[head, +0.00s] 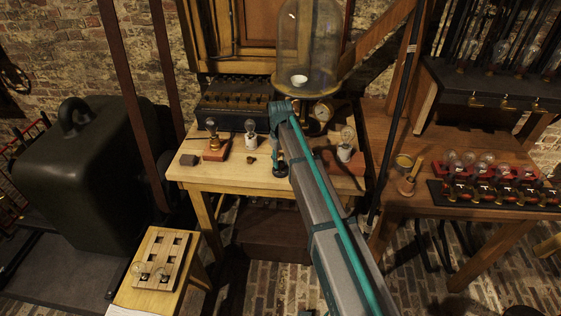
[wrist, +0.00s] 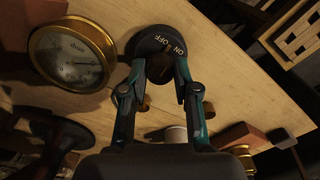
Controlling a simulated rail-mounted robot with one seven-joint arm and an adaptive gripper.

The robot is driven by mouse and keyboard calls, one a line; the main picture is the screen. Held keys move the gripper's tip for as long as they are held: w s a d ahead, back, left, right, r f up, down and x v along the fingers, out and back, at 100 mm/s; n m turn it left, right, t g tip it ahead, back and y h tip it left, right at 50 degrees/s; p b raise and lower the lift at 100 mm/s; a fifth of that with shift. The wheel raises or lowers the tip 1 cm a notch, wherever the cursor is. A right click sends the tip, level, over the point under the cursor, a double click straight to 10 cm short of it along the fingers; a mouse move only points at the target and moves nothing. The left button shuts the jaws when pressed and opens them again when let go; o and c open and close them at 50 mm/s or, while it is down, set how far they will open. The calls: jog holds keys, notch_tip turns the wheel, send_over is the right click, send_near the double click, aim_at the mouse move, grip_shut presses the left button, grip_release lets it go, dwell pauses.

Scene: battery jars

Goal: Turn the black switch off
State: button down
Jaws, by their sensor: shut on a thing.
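The black switch (wrist: 150,43) is a round black base marked ON and OFF, at the top middle of the wrist view. It sits on the pale wooden table (wrist: 225,75). My gripper (wrist: 160,68) reaches down to it, with its two teal and black fingers closed around the switch's dark knob. The fingertips hide part of the knob, so I cannot tell which mark it points to.
A brass-rimmed gauge (wrist: 72,55) stands close left of my gripper in the wrist view. In the head view a glass bell jar (head: 308,45) stands behind my arm. Bulbs on a red-brown base (head: 216,153), a white base (head: 251,142) and another base (head: 345,153) flank it.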

aim_at(280, 162)
jog(key=n, duration=0.4)
jog(key=shift+n, duration=2)
jog(key=c, duration=0.9)
grip_release()
jog(key=shift+o, duration=0.2)
jog(key=shift+r, duration=0.1)
notch_tip(280, 162, up, 12)
